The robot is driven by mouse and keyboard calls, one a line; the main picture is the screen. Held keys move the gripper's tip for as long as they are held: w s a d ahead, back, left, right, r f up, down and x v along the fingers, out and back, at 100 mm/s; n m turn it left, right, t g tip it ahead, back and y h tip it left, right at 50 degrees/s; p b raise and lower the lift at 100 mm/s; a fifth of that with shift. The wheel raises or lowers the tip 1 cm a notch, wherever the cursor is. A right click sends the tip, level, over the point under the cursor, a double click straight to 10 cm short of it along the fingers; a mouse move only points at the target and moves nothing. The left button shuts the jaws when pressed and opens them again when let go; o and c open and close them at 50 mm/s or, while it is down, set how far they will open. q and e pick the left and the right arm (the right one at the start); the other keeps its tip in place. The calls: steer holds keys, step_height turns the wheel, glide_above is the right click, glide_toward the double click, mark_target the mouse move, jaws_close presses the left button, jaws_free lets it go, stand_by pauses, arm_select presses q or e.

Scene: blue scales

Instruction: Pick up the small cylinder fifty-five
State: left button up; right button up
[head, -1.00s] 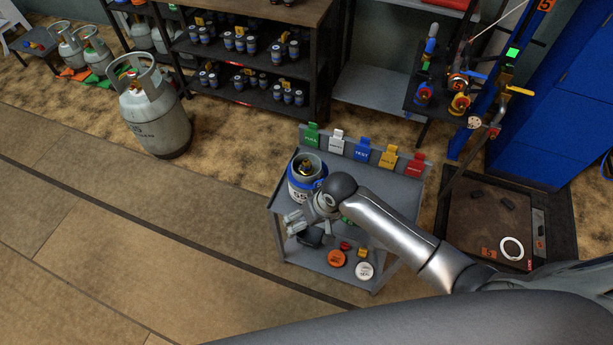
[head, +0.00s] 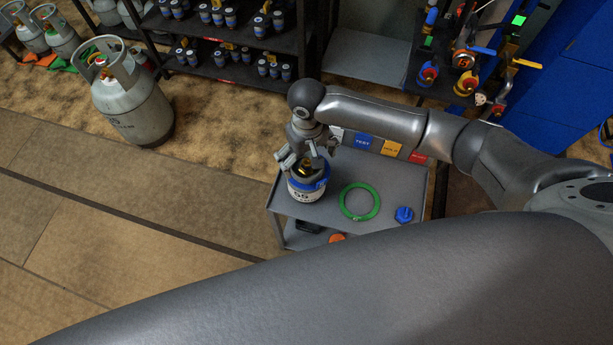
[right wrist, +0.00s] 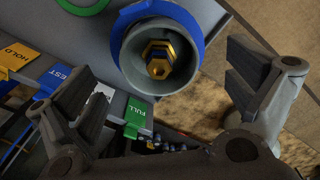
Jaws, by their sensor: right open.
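The small cylinder fifty-five (head: 305,191) stands upright at the left end of the grey cart, with a blue band, a white label reading 55 and a brass valve inside its grey collar. It also shows in the right wrist view (right wrist: 161,60), seen from above, collar and brass valve towards the camera. My right gripper (head: 300,160) is just above its top. In the right wrist view my right gripper (right wrist: 165,85) is open, its fingers on either side of the collar with gaps and nothing between them held. My left gripper is not in view.
The cart's top (head: 330,210) also carries a green ring (head: 359,201) and a blue knob (head: 404,214). Coloured tags (head: 363,140) line its back edge. A large grey cylinder (head: 130,105) stands on the floor at left. Dark shelves (head: 240,75) stand behind. The floor left of the cart is clear.

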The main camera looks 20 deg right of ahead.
mark_target(307, 161)
steer(key=f, duration=0.5)
steer(key=shift+w, duration=0.35)
steer(key=shift+f, duration=0.15)
steer(key=c, duration=2.1)
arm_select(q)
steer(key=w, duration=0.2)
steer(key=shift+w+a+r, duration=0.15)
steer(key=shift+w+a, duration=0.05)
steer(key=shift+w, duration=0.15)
arm_select(e)
steer(key=shift+w, duration=0.1)
steer(key=shift+c, duration=0.2)
